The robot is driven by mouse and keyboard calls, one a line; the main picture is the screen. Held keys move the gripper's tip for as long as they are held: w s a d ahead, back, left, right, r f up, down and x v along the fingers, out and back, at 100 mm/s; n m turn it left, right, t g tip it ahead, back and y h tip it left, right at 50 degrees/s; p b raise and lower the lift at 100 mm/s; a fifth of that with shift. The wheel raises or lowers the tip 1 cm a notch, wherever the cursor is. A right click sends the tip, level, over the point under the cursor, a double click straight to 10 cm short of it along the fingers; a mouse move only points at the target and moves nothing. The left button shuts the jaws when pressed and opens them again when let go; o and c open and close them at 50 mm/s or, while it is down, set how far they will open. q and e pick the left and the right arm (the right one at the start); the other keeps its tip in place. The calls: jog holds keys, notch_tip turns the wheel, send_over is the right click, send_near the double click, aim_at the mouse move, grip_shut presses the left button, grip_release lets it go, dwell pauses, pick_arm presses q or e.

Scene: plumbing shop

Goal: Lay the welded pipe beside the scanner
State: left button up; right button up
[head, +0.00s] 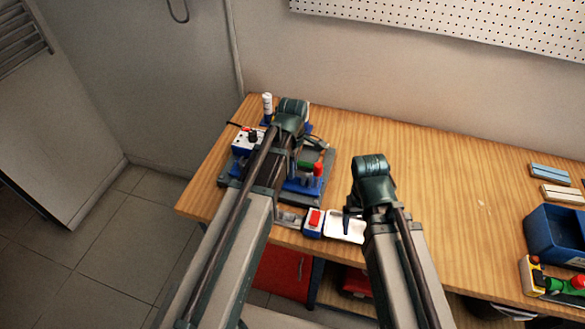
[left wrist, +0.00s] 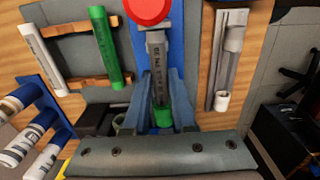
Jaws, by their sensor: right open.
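My left gripper (left wrist: 158,85) reaches down over a grey fixture (head: 228,188) at the bench's left end. In the left wrist view a grey printed pipe with a green end (left wrist: 157,85) lies between its fingers, below a red round knob (left wrist: 147,8). I cannot tell whether the fingers press on it, nor whether it is the welded pipe. My right gripper (head: 350,213) is open above the bench's front part, beside a white plate (head: 345,226). A yellow and black device (head: 531,278), possibly the scanner, is at the far right.
A white and blue box with a red button (head: 315,221) sits near the front edge. A blue bin (head: 555,235) stands at right. Green (left wrist: 104,45) and white (left wrist: 44,48) pipes lie on wooden supports. The middle of the wooden bench (head: 455,190) is clear.

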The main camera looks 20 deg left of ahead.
pick_arm(q)
grip_shut()
notch_tip(320, 180, up, 8)
jog(key=p, duration=0.7)
jog(key=shift+f, duration=0.25)
jog(key=shift+p, duration=0.3)
